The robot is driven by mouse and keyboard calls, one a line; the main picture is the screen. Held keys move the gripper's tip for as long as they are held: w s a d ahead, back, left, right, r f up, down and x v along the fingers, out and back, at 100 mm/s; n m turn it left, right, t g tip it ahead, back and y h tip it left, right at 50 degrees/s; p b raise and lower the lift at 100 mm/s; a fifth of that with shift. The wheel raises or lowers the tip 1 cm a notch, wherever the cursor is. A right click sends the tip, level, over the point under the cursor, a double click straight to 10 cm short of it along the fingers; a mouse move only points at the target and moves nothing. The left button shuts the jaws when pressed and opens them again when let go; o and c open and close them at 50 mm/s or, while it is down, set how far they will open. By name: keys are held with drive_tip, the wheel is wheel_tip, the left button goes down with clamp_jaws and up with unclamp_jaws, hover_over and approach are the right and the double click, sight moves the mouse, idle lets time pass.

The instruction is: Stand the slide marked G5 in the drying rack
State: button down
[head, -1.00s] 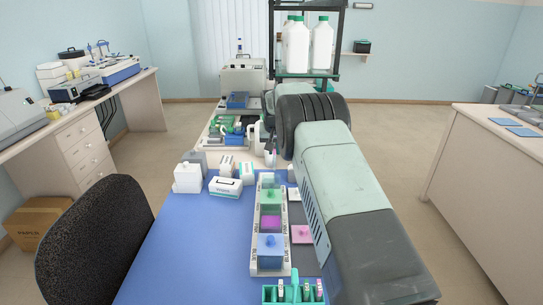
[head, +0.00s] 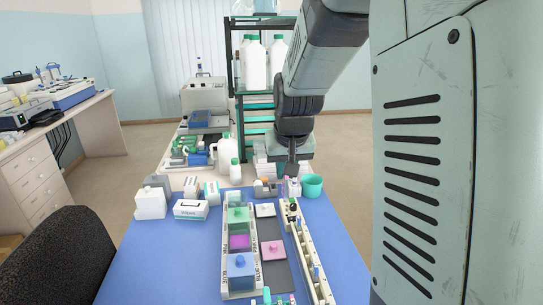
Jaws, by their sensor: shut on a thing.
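My gripper (head: 291,186) points down at the far end of a long cream rack (head: 312,262) on the right part of the blue mat. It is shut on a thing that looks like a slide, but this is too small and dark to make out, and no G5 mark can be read. I cannot tell whether the held thing touches the rack. A teal holder (head: 267,301) with coloured slide ends is cut off by the bottom edge. I cannot tell for sure which of the two is the drying rack.
A tray of staining jars (head: 239,285) with green, pink and blue contents stands left of the cream rack. White boxes (head: 190,209), a teal cup (head: 312,185) and white bottles (head: 223,155) stand behind. My arm hides the right side.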

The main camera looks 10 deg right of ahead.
drive_tip(key=shift+w+d+f, duration=0.45)
drive_tip(key=shift+d+f, duration=0.8)
drive_tip(key=shift+f, duration=3.1)
drive_tip(key=shift+w+d+f, duration=0.45)
drive_tip(key=shift+d+f, duration=0.8)
drive_tip(key=shift+f, duration=3.15)
drive_tip(key=shift+w+d+f, duration=0.45)
drive_tip(key=shift+d+f, duration=0.8)
drive_tip(key=shift+f, duration=3.1)
drive_tip(key=shift+f, duration=0.35)
drive_tip(key=c, duration=1.1)
unclamp_jaws()
drive_tip(key=shift+o, duration=0.2)
drive_tip(key=v, duration=1)
drive_tip(key=shift+r, duration=0.4)
drive_tip(key=shift+s, duration=0.15)
